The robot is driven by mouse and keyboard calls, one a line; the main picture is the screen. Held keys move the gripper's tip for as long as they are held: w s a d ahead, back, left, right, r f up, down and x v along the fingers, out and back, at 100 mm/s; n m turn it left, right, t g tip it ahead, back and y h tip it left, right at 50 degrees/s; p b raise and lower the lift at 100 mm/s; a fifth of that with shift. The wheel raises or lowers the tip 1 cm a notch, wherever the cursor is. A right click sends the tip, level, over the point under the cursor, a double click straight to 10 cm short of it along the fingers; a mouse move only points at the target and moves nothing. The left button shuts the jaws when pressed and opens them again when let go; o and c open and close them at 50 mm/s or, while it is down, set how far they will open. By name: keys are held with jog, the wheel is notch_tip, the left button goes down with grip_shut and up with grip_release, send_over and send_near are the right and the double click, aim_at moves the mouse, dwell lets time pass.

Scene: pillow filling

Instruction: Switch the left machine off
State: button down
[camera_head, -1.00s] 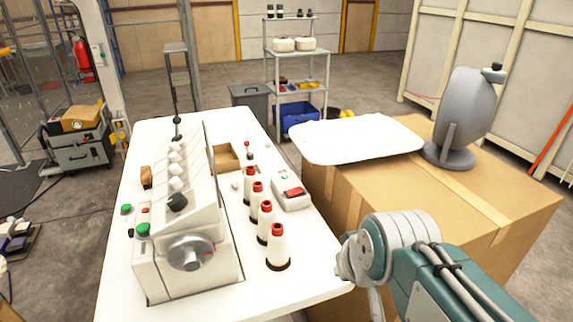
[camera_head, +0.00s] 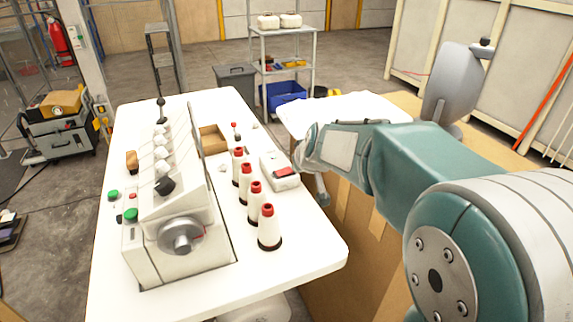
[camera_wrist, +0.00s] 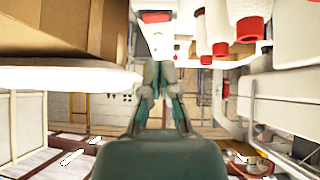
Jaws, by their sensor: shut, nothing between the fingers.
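The white machine (camera_head: 172,215) stands on the left of the white table (camera_head: 215,292), with green buttons (camera_head: 131,215), a small red button (camera_head: 132,196) and a grey handwheel (camera_head: 180,237). A small white switch box (camera_head: 279,181) with a red rocker (camera_head: 284,172) sits to its right, beyond the thread cones. In the wrist view, a red switch (camera_wrist: 156,16) on a white body shows at the top centre, ahead of my gripper (camera_wrist: 160,68). My gripper is shut and empty. In the head view it is mostly hidden at the arm's end, near the table's right edge.
Several white thread cones (camera_head: 268,227) with red tops stand between machine and switch box. An open brown box (camera_head: 211,140) lies on the table.

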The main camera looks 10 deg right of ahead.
send_near(287, 169)
jog(key=v, duration=0.3)
jog(key=shift+s+a+f, duration=0.1)
jog(key=shift+a+f, duration=0.05)
jog(key=x, duration=1)
